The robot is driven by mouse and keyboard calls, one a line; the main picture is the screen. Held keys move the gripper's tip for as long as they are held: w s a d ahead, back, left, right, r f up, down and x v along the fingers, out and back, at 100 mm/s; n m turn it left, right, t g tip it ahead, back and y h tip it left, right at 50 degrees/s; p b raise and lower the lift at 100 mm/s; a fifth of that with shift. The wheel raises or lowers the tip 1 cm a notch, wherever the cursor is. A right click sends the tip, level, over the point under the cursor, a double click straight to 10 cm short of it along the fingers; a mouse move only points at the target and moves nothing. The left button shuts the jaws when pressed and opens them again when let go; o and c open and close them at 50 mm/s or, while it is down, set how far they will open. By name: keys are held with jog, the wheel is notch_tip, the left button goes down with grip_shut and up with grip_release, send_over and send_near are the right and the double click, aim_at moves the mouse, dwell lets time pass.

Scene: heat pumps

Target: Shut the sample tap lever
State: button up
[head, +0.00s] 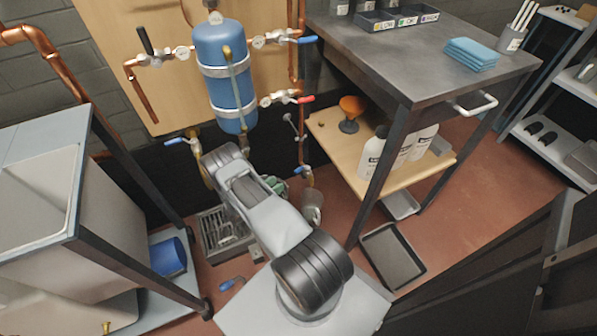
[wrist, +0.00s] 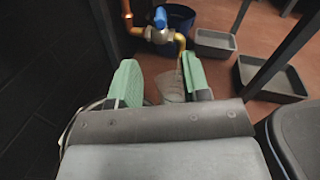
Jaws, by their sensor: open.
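In the wrist view the sample tap (wrist: 157,36) is a metal valve on a brass-coloured pipe, beyond my fingertips. Its blue lever (wrist: 160,18) shows above the valve body, seen nearly end-on, so its exact angle is hard to tell. In the head view the blue lever (head: 300,171) is small, low on the copper pipe right of my arm. My gripper (wrist: 160,70) has its two green fingers spread apart, with the tap ahead of the gap and not touching. In the head view my gripper (head: 273,186) is mostly hidden by my own arm.
A bucket (head: 313,205) stands under the tap. A blue tank (head: 224,75) with other valves hangs above. A bench (head: 410,80) with a lower shelf stands right; a dark tray (head: 392,255) lies on the floor.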

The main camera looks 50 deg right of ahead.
aim_at(301, 169)
jog(key=d, duration=0.4)
jog(key=s+d+b, duration=0.1)
jog(key=d, duration=0.3)
jog(key=s+d+b, duration=0.1)
jog(key=d, duration=0.4)
jog(key=shift+f+b, duration=0.1)
jog(key=shift+b, duration=0.2)
grip_shut()
